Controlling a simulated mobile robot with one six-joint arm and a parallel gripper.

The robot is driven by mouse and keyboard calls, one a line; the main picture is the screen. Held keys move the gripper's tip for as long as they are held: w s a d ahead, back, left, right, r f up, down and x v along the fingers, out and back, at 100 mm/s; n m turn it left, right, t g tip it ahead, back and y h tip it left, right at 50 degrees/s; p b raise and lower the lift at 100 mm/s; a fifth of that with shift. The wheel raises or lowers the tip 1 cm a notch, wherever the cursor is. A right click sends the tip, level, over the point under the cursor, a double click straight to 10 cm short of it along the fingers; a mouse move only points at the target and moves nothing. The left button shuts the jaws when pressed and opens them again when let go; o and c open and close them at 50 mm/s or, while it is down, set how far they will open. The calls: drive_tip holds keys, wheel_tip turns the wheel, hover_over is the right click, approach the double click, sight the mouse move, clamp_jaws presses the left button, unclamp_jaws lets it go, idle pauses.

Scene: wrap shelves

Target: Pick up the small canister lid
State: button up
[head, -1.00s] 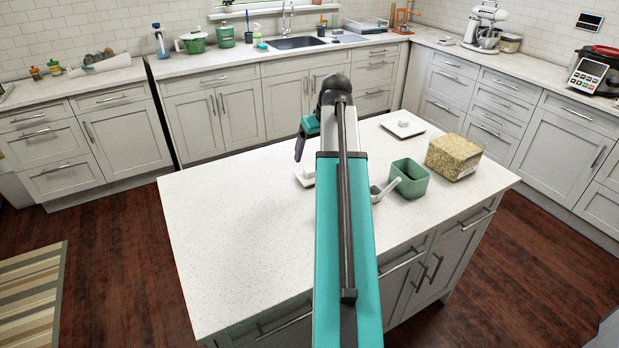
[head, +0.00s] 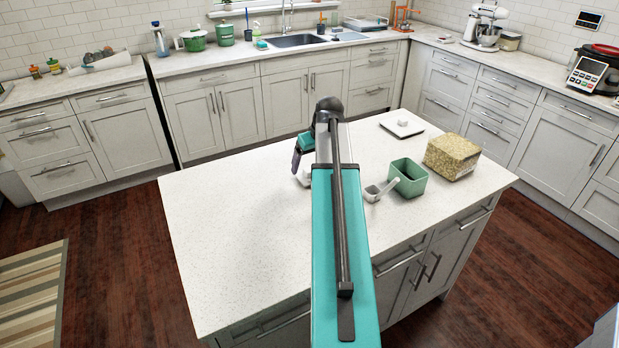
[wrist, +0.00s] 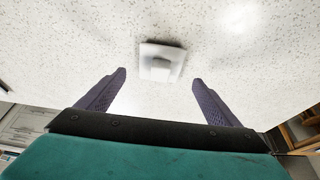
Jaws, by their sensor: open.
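The small canister lid (head: 304,181) is white, square and has a raised knob. It lies on the island counter in the head view, partly hidden by my arm and gripper. In the wrist view the lid (wrist: 176,53) lies ahead, a little beyond and between the fingertips. My gripper (wrist: 159,76) is open and empty, its two purple fingers apart with nothing between them. In the head view my gripper (head: 296,166) is just above and beside the lid, largely hidden behind my arm.
A larger white lid (head: 415,131) lies toward the back of the island. A green open canister (head: 409,185), a white scoop (head: 373,193) and a tan box (head: 453,157) stand to the right. The left part of the island counter (head: 235,220) is clear.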

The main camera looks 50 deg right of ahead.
sight(309, 170)
drive_tip(key=shift+f, duration=0.1)
drive_tip(key=shift+p+x, duration=1.15)
drive_tip(key=shift+x, duration=1.35)
drive_tip(key=shift+s, duration=0.1)
drive_tip(key=c, duration=1.2)
